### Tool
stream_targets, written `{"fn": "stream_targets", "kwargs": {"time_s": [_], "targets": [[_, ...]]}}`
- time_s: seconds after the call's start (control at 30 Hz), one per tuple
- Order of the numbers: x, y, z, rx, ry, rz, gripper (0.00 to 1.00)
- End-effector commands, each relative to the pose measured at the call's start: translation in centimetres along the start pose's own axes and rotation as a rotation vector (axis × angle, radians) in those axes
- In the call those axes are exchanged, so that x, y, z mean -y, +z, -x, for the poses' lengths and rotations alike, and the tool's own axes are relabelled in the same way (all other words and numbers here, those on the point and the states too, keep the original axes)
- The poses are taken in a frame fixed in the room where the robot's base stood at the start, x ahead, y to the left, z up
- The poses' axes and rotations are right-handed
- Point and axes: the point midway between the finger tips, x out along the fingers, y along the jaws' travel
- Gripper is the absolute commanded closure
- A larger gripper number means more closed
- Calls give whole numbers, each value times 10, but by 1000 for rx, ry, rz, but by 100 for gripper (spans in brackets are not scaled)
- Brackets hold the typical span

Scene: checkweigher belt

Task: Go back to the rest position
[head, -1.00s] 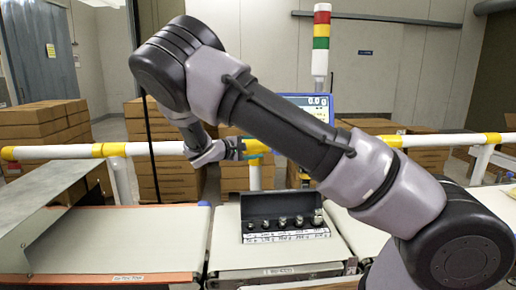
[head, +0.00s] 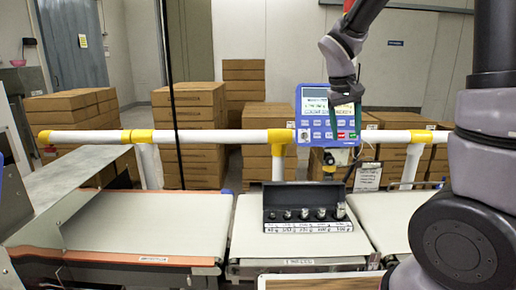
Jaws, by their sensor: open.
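My gripper (head: 345,118) hangs from my raised arm right of centre, fingers pointing down and apart. Nothing shows between them. In the picture it overlaps the right part of the blue checkweigher display (head: 314,112); I cannot tell the distance between them. My arm rises along the right side, and its upper part runs out of the frame. The dark case of weights (head: 307,190) stands below the gripper on the middle belt (head: 262,240), apart from it. Several metal weights stand in a row in it, behind a white label strip.
A white rail with yellow joints (head: 210,136) crosses behind the belts. The left belt (head: 140,222) is bare. Stacked cartons (head: 188,125) stand behind the rail. My arm hides part of the right belt (head: 385,220).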

Motion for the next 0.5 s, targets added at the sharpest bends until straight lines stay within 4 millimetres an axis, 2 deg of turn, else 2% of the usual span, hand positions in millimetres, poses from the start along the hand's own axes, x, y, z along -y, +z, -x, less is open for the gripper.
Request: {"fn": "stream_targets", "kwargs": {"time_s": [0.03, 0.2, 0.5], "targets": [[-8, 12, 14, -22, -59, -48, 30], [-21, 49, 55, -97, -226, -176, 30], [-29, 117, 117, -286, -422, -364, 30]]}}
